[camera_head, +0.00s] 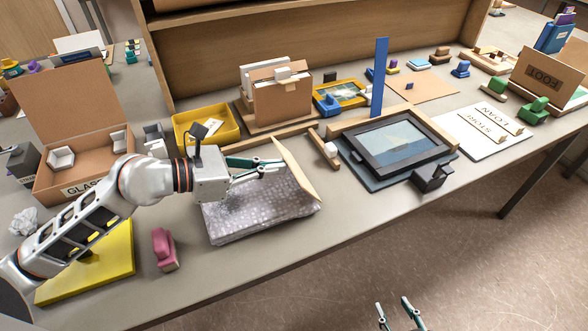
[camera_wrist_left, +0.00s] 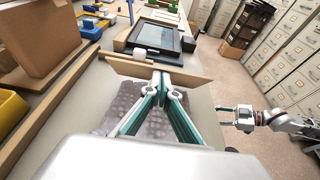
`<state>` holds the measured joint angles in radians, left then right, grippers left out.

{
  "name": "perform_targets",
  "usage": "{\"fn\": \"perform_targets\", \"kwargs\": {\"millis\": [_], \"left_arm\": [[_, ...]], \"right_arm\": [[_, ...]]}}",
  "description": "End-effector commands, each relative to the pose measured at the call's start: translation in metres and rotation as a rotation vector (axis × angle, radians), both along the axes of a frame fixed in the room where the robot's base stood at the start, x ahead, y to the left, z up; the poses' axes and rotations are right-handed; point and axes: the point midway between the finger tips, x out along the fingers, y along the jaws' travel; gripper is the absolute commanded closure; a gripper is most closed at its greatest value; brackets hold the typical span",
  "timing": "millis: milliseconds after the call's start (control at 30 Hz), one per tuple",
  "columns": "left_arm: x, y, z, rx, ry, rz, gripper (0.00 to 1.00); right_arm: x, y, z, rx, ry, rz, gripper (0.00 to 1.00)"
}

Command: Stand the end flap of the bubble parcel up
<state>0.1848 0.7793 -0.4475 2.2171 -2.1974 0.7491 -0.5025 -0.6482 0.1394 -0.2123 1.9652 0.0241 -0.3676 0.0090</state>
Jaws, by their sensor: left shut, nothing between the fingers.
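The bubble parcel (camera_head: 262,212) is a flat grey bubble-wrapped pack lying near the front edge of the table; it also shows in the left wrist view (camera_wrist_left: 155,125). Its tan end flap (camera_head: 297,168) is raised at the parcel's right end, at a tilt. My left gripper (camera_head: 279,165) is shut and empty above the parcel, its fingertips at the flap's inner face. In the left wrist view the flap (camera_wrist_left: 125,69) crosses just beyond the fingertips (camera_wrist_left: 161,76); I cannot tell whether they touch. My right gripper (camera_head: 398,308) is open and empty, off the table's front edge.
A framed screen (camera_head: 400,146) on a dark mat lies to the right, with a small black block (camera_head: 431,178) in front. A pink stapler-like object (camera_head: 164,249) and yellow pad (camera_head: 110,265) lie left. A yellow tray (camera_head: 212,125) and wooden strips stand behind the parcel.

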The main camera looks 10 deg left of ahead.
Motion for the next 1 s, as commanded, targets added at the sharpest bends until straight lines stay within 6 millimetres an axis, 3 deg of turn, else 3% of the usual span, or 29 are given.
{"fn": "perform_targets", "kwargs": {"millis": [1000], "left_arm": [[0.015,-0.022,0.001,-0.001,-0.001,0.0,1.0]], "right_arm": [[0.001,0.0,0.013,0.001,-0.002,0.0,0.6]]}}
